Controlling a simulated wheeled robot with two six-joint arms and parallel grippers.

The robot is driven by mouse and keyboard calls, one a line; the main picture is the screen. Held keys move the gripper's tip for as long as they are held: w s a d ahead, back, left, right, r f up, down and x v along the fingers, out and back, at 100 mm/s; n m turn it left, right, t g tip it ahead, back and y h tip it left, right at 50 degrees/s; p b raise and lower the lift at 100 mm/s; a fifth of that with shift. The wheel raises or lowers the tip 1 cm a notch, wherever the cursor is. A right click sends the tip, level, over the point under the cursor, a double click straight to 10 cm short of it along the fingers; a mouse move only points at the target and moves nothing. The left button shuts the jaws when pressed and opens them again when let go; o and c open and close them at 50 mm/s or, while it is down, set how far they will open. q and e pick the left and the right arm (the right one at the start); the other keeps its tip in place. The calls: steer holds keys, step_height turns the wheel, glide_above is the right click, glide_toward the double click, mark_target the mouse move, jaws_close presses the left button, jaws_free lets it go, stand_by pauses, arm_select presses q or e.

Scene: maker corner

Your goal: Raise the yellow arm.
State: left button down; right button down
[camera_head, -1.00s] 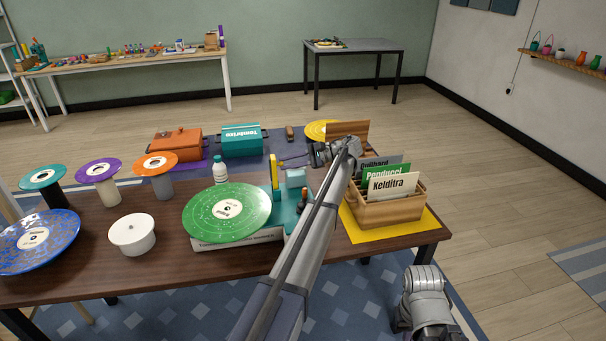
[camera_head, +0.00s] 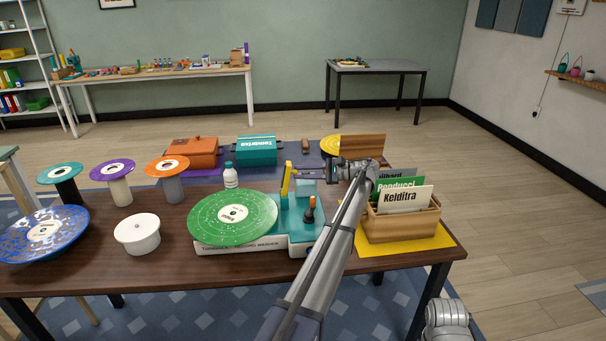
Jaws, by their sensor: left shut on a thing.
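The yellow arm (camera_head: 286,180) stands up steeply, leaning slightly, on the teal deck (camera_head: 302,226) of the record washer. A green record (camera_head: 232,215) lies on the washer to its left. My left gripper (camera_head: 296,170) reaches in from the right, beside the upper part of the yellow arm, and is shut on it. The fingertips are small and partly hard to make out. My left arm crosses in front of the washer's right side. Part of my right arm shows at the bottom right, but its gripper is out of view.
A wooden crate of records (camera_head: 404,222) stands on a yellow mat (camera_head: 440,240) close to my left arm. A white bottle (camera_head: 230,176) stands behind the green record. A white tub (camera_head: 137,236) and records on stands are at the left. An orange-knobbed lever (camera_head: 310,212) rises from the deck.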

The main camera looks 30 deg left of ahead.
arm_select(q)
steer(key=c, duration=0.8)
jaws_free()
steer(key=shift+o, duration=0.2)
steer(key=shift+w+d, duration=0.1)
steer(key=shift+d, duration=0.05)
steer(key=f+v, duration=0.1)
steer(key=v, duration=0.6)
steer(key=shift+d+r+p, duration=0.3)
steer(key=shift+r+p, duration=0.15)
steer(key=shift+r, duration=0.05)
steer(key=s+d+f+t+h+p, duration=0.1)
steer(key=s+d+f+h+p, duration=0.2)
steer(key=s+d, duration=0.8)
steer(key=s+d+f+t+h+p, duration=0.2)
steer(key=s+d+h+p, duration=0.2)
steer(key=s+d, duration=0.6)
steer(key=s+d+f+n+t+h+p, duration=0.1)
steer(key=s+d+h, duration=0.6)
steer(key=s, duration=1.1)
steer(key=d+f+t+p, duration=0.1)
steer(key=d+f+p, duration=0.1)
steer(key=d, duration=0.2)
steer(key=shift+s+d+f+p, duration=0.15)
steer(key=shift+d+f+p, duration=0.15)
steer(key=shift+d+p, duration=0.1)
